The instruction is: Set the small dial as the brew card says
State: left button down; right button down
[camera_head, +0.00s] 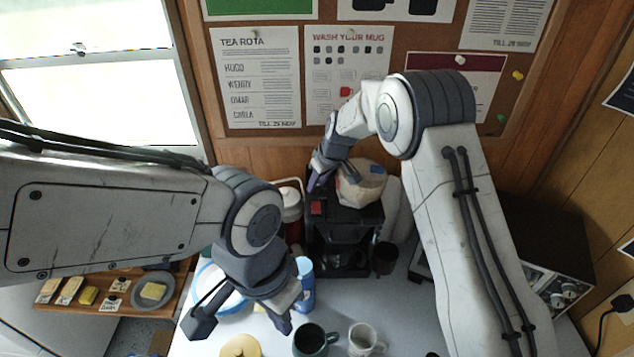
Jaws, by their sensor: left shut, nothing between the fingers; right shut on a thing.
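A dark coffee machine (345,225) stands against the back wall, with a red patch on its left front. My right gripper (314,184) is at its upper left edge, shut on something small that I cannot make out. The small dial cannot be picked out; the gripper and arm cover part of that area. My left gripper (284,325) is shut and empty, above the table left of the mugs. No sheet can be read as a brew card; a sheet with a dark red header (478,75) is partly behind my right arm.
A pale bag (360,186) sits on the machine. An appliance with knobs (560,291) is at right. A wooden board (178,270) with food lies left.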

jog(key=shift+a+r+m+t+h+p, duration=0.15)
jog(key=shift+m+t+h+p, duration=0.2)
jog(key=shift+m, duration=0.85)
jog(key=shift+m+h, duration=0.35)
jog(key=shift+m, duration=0.45)
jog(key=shift+f+m+b, duration=0.2)
jog(key=shift+m+b, duration=0.1)
jog(key=shift+m, duration=0.2)
jog(key=m+b, duration=0.1)
jog(key=b, duration=0.1)
jog(key=m+h+b, duration=0.1)
jog(key=m, duration=0.1)
jog(key=shift+a+f+t+h+b, duration=0.1)
jog(key=shift+f+t+h+b, duration=0.05)
jog(key=shift+t+h+b, duration=0.15)
jog(key=shift+r+m+h+b, duration=0.2)
jog(key=shift+m+h+b, duration=0.3)
jog(key=shift+m+b, duration=0.8)
jog(key=shift+s, duration=0.1)
jog(key=c, duration=0.6)
grip_release()
jog(key=shift+r, duration=0.15)
